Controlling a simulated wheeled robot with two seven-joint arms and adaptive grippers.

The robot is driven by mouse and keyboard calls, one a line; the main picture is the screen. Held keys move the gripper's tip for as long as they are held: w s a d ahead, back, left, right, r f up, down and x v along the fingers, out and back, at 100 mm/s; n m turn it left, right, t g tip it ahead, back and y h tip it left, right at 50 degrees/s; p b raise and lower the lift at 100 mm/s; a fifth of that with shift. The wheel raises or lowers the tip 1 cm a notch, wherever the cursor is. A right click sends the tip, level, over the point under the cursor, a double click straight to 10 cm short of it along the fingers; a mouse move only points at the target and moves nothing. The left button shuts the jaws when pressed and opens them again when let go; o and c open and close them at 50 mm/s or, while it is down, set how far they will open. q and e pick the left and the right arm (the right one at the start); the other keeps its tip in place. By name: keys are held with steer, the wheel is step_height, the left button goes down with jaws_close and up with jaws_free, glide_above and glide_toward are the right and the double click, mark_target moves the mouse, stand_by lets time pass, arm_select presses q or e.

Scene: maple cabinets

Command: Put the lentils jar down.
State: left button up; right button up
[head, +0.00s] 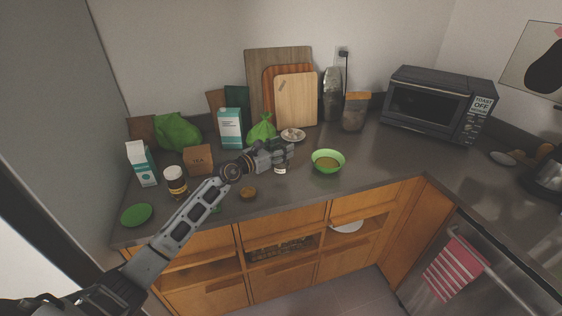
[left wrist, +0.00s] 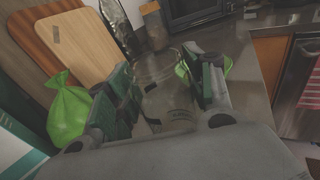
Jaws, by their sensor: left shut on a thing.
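The lentils jar (left wrist: 168,98) is clear glass with a small dark-printed label. In the left wrist view it is between the two fingers of my left gripper (left wrist: 160,98), which is shut on it. In the head view my left gripper (head: 278,152) is over the counter's middle, and a small pale part of the jar (head: 280,169) shows below it. The gripper hides most of the jar there. I cannot tell whether its base touches the counter. My right gripper is not in view.
A green bowl (head: 328,166) with brown contents stands right of the jar. A small brown round item (head: 248,193) lies to the front left. A green bag (head: 262,131), a small plate (head: 293,135) and cutting boards (head: 295,101) are behind. Counter right of the bowl (head: 380,160) is clear.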

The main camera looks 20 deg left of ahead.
arm_select(q)
steer(key=shift+f, duration=0.35)
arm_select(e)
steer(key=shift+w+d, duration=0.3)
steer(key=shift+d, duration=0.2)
